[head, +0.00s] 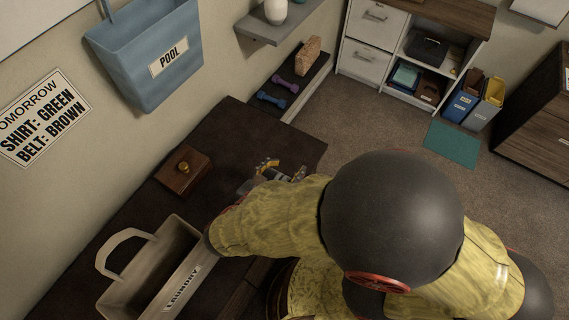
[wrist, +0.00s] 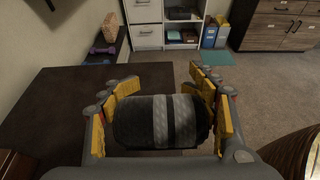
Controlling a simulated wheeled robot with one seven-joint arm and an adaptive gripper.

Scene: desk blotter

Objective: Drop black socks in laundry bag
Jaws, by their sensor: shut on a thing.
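In the wrist view, my gripper (wrist: 162,118) is shut on a rolled bundle of black socks (wrist: 138,122) with grey stripes. The bundle lies between the yellow finger pads, above the dark desk top. In the head view, my gripper (head: 274,172) is over the desk near its far right end, partly hidden by my arm. The laundry bag (head: 190,283) is a beige open-topped bag with a loop handle and a "LAUNDRY" label. It stands at the lower left of the head view, apart from my gripper, and its opening shows a dark inside.
A wooden box with a brass knob (head: 183,173) sits on the desk (head: 237,133) between the bag and my gripper. A blue "POOL" bag (head: 150,50) hangs on the wall. Dumbbells (head: 278,88) lie on a low shelf beyond the desk. The far desk top is mostly clear.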

